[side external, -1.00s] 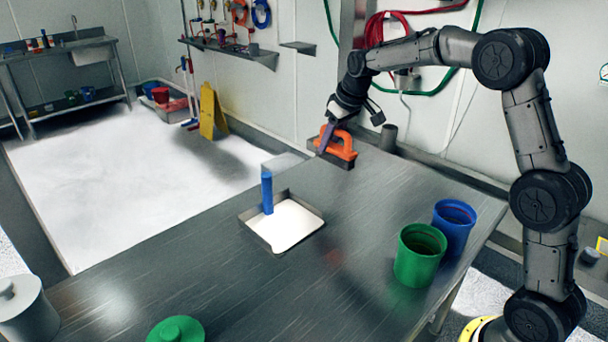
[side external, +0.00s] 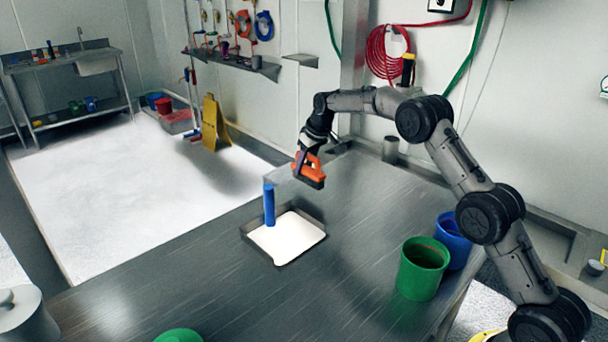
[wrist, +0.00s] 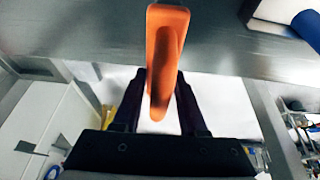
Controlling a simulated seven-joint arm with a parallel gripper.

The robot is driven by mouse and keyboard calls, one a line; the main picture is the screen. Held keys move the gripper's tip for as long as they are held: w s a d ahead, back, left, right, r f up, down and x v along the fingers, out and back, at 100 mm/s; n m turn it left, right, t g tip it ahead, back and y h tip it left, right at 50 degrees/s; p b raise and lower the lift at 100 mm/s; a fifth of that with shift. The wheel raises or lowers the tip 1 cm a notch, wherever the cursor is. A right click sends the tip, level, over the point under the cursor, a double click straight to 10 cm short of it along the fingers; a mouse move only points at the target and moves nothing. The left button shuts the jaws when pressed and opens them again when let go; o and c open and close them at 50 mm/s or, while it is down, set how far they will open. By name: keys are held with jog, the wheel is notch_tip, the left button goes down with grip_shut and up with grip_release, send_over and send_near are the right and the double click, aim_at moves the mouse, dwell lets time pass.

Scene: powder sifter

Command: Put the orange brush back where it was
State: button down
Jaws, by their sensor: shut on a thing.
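The orange brush (side external: 309,170) has an orange handle and a dark bristle side facing down. My gripper (side external: 304,158) is shut on its handle and holds it above the steel table, behind and to the right of the blue-handled scoop. In the wrist view the orange handle (wrist: 162,60) sits between the two dark fingers of my gripper (wrist: 160,100). The bristles are hidden in the wrist view.
A metal scoop (side external: 252,224) of white powder with a blue upright handle (side external: 269,204) lies close by on the table (side external: 200,285). Green (side external: 422,275) and blue (side external: 456,235) cups stand at the right. A grey cup (side external: 390,150) stands at the back.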

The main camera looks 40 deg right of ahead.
aim_at(306, 168)
jog(key=shift+w+f, duration=0.15)
jog(key=shift+f, duration=1.6)
jog(key=shift+f, duration=0.15)
jog(key=shift+c, duration=2.2)
grip_release()
jog(key=v, duration=1.2)
jog(key=shift+r, duration=0.25)
